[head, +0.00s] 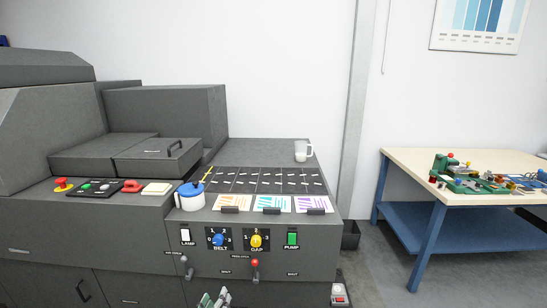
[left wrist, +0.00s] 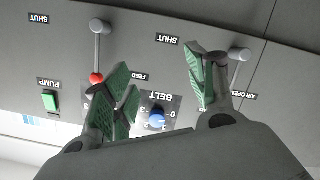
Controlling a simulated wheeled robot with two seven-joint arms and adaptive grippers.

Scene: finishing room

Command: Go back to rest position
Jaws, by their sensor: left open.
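My left gripper (head: 215,298) shows at the bottom edge of the head view, in front of the dark machine's lower front; only its green-padded fingertips are in sight there. In the left wrist view, the left gripper (left wrist: 158,72) is open, with its two green-padded fingers wide apart and nothing between them. The red-knobbed lever (head: 255,264) is right of the gripper in the head view. Its red knob (left wrist: 96,78) appears beside one finger in the wrist view; I cannot tell whether they touch. My right gripper is not in view.
The machine front carries a blue BELT knob (head: 219,240), a yellow GAP knob (head: 257,241), a green PUMP switch (head: 292,239) and a second lever (head: 186,265). A blue-lidded pot (head: 190,198) and white mug (head: 302,152) stand on top. A workbench (head: 412,165) is at right.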

